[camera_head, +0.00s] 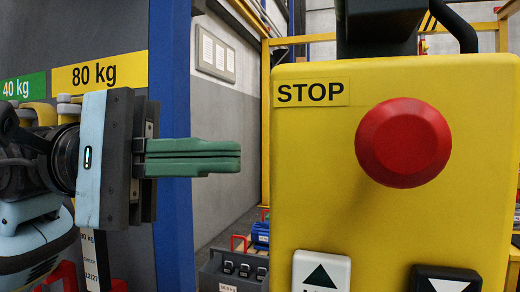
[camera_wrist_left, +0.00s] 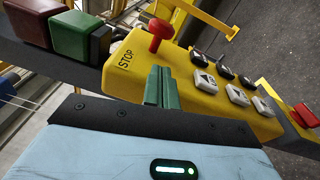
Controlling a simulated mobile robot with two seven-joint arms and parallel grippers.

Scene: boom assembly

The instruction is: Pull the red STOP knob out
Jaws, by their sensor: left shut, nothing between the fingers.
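The red STOP knob (camera_head: 403,142) is a round mushroom head on the upper right of the yellow control box (camera_head: 310,190), beside the STOP label (camera_head: 311,93). In the left wrist view the knob (camera_wrist_left: 159,33) stands clear of the box face on a stem, at the top end of the box (camera_wrist_left: 180,75). My left gripper (camera_head: 239,158) has green fingers, shut together and empty. They point right, left of the box in the head view, apart from the knob. The fingers (camera_wrist_left: 160,87) also show in the left wrist view below the knob. My right gripper is not in view.
White up and black down arrow buttons (camera_head: 321,272) sit below the knob. The wrist view shows several more buttons (camera_wrist_left: 207,80) along the box and another red knob (camera_wrist_left: 303,116) at right. Red and green blocks (camera_wrist_left: 82,33) lie at upper left. A blue post (camera_head: 171,100) stands behind my left gripper.

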